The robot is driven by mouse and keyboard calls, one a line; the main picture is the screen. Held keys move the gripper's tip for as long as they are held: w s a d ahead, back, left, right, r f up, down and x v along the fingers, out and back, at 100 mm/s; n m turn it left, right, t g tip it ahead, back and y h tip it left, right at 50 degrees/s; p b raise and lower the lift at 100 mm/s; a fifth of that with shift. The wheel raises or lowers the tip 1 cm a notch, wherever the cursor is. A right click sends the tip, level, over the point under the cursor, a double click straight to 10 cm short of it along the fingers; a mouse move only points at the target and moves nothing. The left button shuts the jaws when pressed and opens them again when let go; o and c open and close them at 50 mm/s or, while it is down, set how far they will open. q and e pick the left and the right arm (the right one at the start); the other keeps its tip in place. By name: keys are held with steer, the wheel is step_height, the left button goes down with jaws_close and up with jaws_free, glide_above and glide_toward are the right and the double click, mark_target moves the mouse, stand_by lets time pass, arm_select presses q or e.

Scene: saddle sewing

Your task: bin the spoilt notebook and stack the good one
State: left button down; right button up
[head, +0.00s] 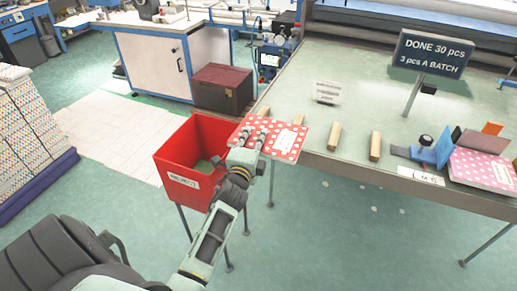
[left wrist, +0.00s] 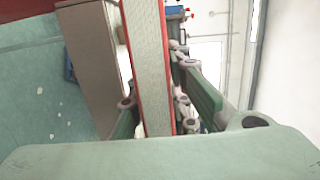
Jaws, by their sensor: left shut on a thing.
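My left gripper (head: 257,133) is shut on a red notebook (head: 287,146) with white dots and a pale label. It holds the notebook between the red bin and the table's left front corner. In the left wrist view the notebook (left wrist: 147,65) stands edge-on between the fingers (left wrist: 160,112), with pale page edges between red covers. The red bin (head: 178,163) stands on legs just left of the notebook and has a white label. Something greenish lies inside it. Another dotted notebook, pinkish red (head: 485,168), lies at the table's right end. My right gripper is not in view.
The green table (head: 370,95) carries several wooden blocks (head: 334,136), a small printed card (head: 326,92) and a dark sign (head: 431,54) reading "DONE 30 pcs, 3 pcs A BATCH". Blue and orange pieces (head: 443,147) stand beside the right notebook. A dark red box (head: 222,88) stands behind the bin.

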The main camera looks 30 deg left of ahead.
mark_target(268, 119)
arm_select(q)
steer(key=shift+w+a+r, duration=0.1)
steer(key=shift+a+r, duration=0.05)
steer(key=shift+r, duration=0.05)
steer(key=shift+w+f, duration=0.1)
steer(key=shift+w, duration=0.05)
steer(key=shift+w, duration=0.35)
steer(key=b+x, duration=0.2)
steer(key=x, duration=0.1)
steer(key=f+b+x, duration=0.1)
steer(key=b+x, duration=0.1)
steer(key=x, duration=0.2)
steer(key=d+b+x, duration=0.1)
steer(key=b+x, duration=0.1)
steer(key=x, duration=0.2)
steer(key=shift+w+d+f+b, duration=0.15)
steer(key=shift+w+b, duration=0.1)
steer(key=shift+b, duration=0.05)
steer(key=shift+f+b, duration=0.55)
steer(key=shift+f, duration=0.05)
steer(key=shift+f, duration=0.3)
steer(key=c, duration=1.6)
jaws_free()
steer(key=shift+o, duration=0.2)
steer(key=shift+f, duration=0.1)
